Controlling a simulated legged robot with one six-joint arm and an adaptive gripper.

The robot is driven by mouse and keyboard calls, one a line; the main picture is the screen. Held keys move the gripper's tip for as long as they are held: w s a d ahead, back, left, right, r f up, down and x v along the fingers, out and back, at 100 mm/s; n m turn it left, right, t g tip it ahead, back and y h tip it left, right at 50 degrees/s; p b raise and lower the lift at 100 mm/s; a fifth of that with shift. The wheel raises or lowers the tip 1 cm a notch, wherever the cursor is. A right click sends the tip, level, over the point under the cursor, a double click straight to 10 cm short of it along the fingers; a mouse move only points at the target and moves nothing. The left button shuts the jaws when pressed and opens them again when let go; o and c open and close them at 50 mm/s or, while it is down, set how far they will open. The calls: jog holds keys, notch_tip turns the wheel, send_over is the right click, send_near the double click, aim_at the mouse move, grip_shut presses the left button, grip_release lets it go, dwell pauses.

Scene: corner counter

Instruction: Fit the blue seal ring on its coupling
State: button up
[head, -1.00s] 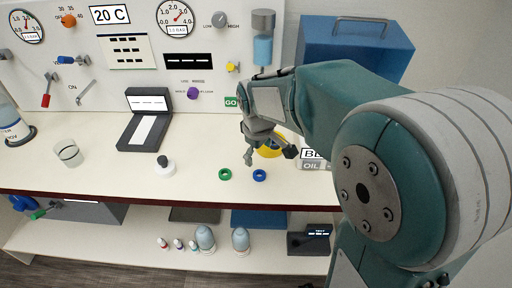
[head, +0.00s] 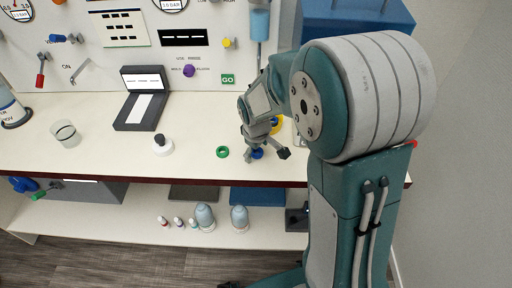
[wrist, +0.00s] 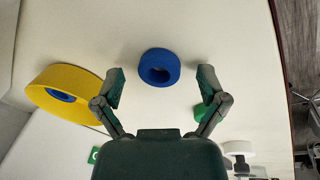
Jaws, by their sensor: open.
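The blue seal ring (head: 257,154) lies flat on the white counter near its front edge, partly covered by my gripper (head: 266,156) in the head view. In the wrist view the blue ring (wrist: 160,54) sits between and just beyond the spread fingers of my gripper (wrist: 162,84). The fingers are open and empty, apart from the ring on both sides. A yellow round piece (wrist: 48,76) with a blue centre stands beside the left finger; it also shows in the head view (head: 278,123). I cannot tell which thing is the coupling.
A green ring (head: 222,152) lies left of the blue one; the right finger partly hides it in the wrist view (wrist: 200,110). The counter between is clear.

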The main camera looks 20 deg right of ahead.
jog(key=c, duration=1.2)
jog(key=shift+r, duration=0.15)
jog(key=shift+r, duration=1.4)
